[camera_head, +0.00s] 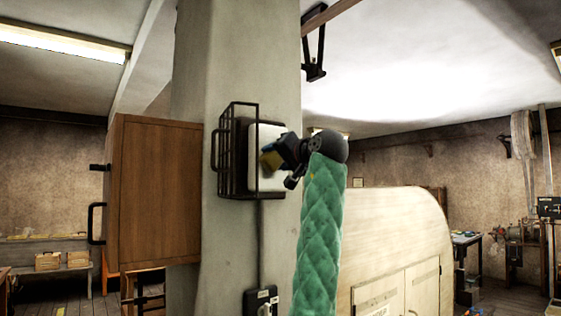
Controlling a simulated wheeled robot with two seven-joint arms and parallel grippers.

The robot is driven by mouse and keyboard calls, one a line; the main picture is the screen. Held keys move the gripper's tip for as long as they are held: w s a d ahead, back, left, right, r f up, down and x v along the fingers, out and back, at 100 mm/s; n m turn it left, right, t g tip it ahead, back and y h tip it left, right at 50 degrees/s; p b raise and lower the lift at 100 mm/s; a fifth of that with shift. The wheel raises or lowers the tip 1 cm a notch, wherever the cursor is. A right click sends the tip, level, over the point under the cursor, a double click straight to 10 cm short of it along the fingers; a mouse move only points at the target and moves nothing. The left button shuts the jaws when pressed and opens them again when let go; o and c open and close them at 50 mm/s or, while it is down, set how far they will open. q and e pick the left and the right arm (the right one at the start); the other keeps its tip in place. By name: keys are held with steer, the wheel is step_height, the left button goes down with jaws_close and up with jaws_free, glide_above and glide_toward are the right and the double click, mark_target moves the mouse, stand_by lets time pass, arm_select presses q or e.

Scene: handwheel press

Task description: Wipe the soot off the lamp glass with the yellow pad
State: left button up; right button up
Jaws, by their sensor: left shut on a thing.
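The lamp glass (267,136) is a pale square face on the lamp fixed to the concrete pillar. A black wire guard (225,150) stands out on its left side, clear of the glass front. My left gripper (279,157) is in front of the right part of the glass, shut on the yellow pad (270,160). The pad overlaps the glass in the picture; I cannot tell if it touches. The gripper and pad hide part of the glass. No soot can be made out on the visible part. My right gripper is out of view.
A brown wooden cabinet (155,190) with black handles juts out left of the pillar (235,60). A cable runs down from the lamp to a switch box (261,301). A rounded cream cabinet (395,240) stands behind on the right.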

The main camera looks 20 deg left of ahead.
arm_select(q)
steer(key=shift+s+a+b, duration=0.5)
steer(key=shift+s+a, duration=0.45)
steer(key=shift+s, duration=0.15)
steer(key=shift+s+r+p, duration=0.1)
steer(key=shift+r+p, duration=0.5)
steer(key=shift+r, duration=0.6)
steer(key=shift+w+d+p, duration=0.3)
steer(key=shift+w+d, duration=0.5)
steer(key=shift+w, duration=0.25)
steer(key=shift+w+d+p, duration=0.35)
steer(key=shift+w+d, duration=0.45)
steer(key=shift+w, duration=0.2)
steer(key=shift+w+d+p, duration=0.3)
steer(key=shift+w+d, duration=0.5)
steer(key=shift+w, duration=0.25)
steer(key=shift+d+f, duration=0.1)
steer(key=b+v, duration=0.2)
steer(key=v, duration=0.4)
